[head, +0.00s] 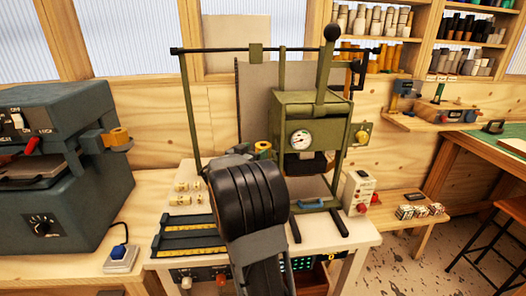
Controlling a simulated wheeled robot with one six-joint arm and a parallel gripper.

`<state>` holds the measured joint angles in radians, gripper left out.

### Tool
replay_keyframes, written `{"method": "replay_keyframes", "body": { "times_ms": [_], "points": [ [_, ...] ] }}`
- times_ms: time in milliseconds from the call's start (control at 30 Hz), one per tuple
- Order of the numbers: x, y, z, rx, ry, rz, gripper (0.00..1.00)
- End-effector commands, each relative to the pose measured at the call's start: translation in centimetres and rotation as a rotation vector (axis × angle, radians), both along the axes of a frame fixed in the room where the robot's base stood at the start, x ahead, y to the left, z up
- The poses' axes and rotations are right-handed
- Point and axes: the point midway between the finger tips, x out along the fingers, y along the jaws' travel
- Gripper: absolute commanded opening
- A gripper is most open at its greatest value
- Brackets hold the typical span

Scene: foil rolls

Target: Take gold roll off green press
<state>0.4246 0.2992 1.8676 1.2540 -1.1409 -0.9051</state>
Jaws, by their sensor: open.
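The green press (310,108) stands on a pale bench right of centre, with a round dial on its front and a long lever with a black knob. A gold roll (262,146) shows at the press's left side, just above my dark arm. The arm's links rise from the bottom centre and cover what lies below and left of this roll.
A blue-grey press (60,165) at left carries another gold roll (118,137). A white control box (357,193) stands at right. Shelves hold more rolls (387,58).

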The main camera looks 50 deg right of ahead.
Motion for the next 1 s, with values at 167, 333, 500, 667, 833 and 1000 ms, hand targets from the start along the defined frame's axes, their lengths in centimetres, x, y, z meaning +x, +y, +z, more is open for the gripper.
{"method": "replay_keyframes", "body": {
  "times_ms": [167,333,500,667,833,1000],
  "points": [
    [0.1,-1.9,0.1,0.001,0.000,-0.003,0.72],
    [0.4,-4.1,0.2,0.001,0.000,-0.002,0.72],
    [0.6,-5.1,0.2,0.001,0.001,0.000,0.72],
    [0.6,-5.2,0.2,0.001,0.000,0.001,0.72],
    [0.6,-5.2,0.2,0.001,0.000,0.001,0.64],
    [0.6,-5.2,0.2,0.001,0.000,0.001,0.47]
  ]
}}
